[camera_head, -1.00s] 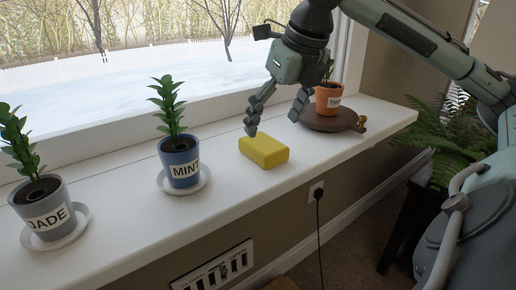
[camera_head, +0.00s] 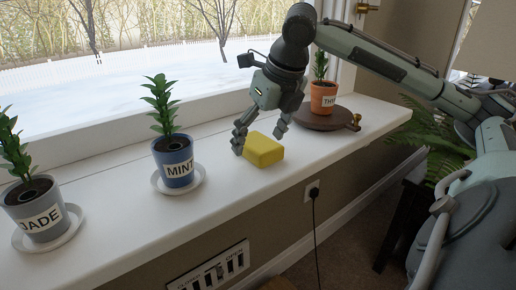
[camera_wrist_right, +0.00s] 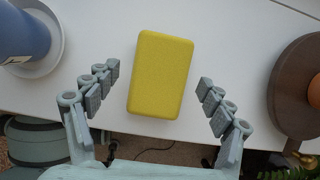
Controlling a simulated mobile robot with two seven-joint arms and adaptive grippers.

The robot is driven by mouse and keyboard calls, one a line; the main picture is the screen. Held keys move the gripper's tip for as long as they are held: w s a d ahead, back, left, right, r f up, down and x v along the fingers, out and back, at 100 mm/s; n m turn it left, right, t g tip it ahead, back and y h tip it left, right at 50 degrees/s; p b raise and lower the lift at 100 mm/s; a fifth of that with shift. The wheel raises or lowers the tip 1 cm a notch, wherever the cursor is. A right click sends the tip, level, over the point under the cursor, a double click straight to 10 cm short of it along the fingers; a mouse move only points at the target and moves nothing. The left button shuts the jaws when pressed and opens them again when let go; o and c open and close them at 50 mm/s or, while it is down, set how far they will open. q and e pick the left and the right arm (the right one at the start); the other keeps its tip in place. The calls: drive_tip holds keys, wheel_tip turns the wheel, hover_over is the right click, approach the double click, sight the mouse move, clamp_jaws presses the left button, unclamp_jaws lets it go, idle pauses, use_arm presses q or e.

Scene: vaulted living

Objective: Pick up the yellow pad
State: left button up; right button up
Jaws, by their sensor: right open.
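The yellow pad (camera_head: 263,150) lies flat on the white windowsill, between the blue MINT pot and the round wooden board. My right gripper (camera_head: 259,144) is over the pad with its fingers spread to either side of it. In the right wrist view the pad (camera_wrist_right: 160,74) shows whole between the open fingers (camera_wrist_right: 160,92), with a gap on both sides. The fingers do not touch it there. My left gripper is not in view.
The blue MINT pot (camera_head: 174,158) stands on a white saucer left of the pad, and the JADE pot (camera_head: 38,212) is further left. A terracotta pot (camera_head: 323,98) sits on the wooden board (camera_head: 318,120) to the right. The sill's front edge is close to the pad.

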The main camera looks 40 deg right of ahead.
sight(260, 142)
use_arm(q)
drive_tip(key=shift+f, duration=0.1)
use_arm(e)
drive_tip(key=shift+f, duration=0.2)
drive_tip(key=c, duration=1.1)
drive_tip(key=shift+r, duration=0.1)
drive_tip(key=shift+r, duration=0.25)
drive_tip(key=shift+r+p, duration=0.25)
drive_tip(key=shift+p, duration=0.1)
use_arm(q)
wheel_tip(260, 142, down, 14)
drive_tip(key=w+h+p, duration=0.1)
drive_tip(key=p, duration=0.5)
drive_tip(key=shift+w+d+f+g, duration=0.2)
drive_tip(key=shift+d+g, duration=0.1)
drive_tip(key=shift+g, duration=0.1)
use_arm(e)
drive_tip(key=shift+r, duration=4.65)
